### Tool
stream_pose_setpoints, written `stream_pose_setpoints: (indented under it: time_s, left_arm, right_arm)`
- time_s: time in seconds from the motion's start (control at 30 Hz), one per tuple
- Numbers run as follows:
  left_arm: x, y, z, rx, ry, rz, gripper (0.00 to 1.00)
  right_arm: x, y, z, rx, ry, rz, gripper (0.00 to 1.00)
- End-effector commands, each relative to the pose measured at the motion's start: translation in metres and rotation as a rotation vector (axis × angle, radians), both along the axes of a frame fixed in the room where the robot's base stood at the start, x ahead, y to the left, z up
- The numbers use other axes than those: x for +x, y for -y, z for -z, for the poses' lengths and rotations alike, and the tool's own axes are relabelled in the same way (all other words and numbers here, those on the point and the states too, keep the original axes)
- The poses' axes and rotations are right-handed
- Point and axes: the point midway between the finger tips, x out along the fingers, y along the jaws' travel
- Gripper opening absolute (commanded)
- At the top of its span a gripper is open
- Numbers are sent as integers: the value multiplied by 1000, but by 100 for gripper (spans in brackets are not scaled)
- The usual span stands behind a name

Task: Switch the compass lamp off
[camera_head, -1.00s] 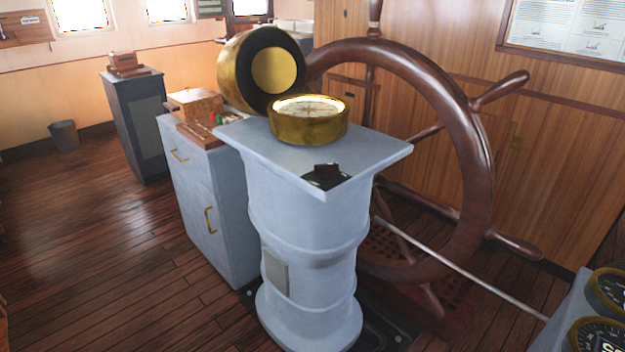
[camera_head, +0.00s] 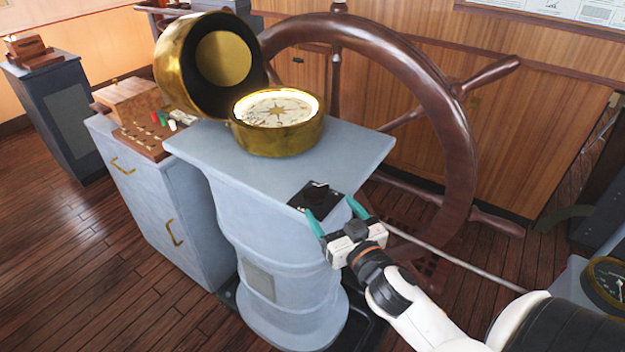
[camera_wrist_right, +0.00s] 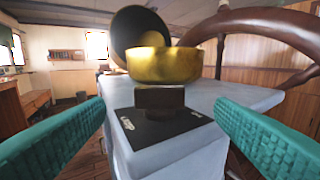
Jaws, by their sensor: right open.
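The brass compass (camera_head: 277,120) stands on the pale blue-grey pedestal top (camera_head: 350,150). Its dial glows bright and its round lid is tipped back. The lamp switch, a black knob on a dark plate (camera_head: 316,196), sits at the top's near right corner. My right gripper (camera_head: 335,212) is open and empty, its teal fingertips just in front of the switch. In the right wrist view the knob (camera_wrist_right: 160,98) is centred between the spread fingers, ahead of them and apart from them. My left gripper is not in view.
The large wooden steering wheel (camera_head: 455,130) stands close behind the pedestal. A grey cabinet (camera_head: 150,190) with a wooden box (camera_head: 128,98) is at its left. A pale rod (camera_head: 450,258) slopes past the right side. Gauges (camera_head: 606,280) stand at the far right.

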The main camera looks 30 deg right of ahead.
Motion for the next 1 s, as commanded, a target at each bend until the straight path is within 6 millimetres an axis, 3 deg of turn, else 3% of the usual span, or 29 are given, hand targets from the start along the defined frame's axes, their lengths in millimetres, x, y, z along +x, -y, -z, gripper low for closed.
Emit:
stream_pose_setpoints:
  time_s: [0.3,0.5,0.9,1.0]
  left_arm:
    - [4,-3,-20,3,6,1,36]
    - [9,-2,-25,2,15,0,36]
    - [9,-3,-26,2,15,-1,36]
    - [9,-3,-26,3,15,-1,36]
  right_arm:
    - [65,9,-4,-2,1,1,78]
    - [91,12,-2,-1,0,0,78]
    - [99,13,0,-1,-1,0,78]
    - [99,13,0,-1,-2,0,65]
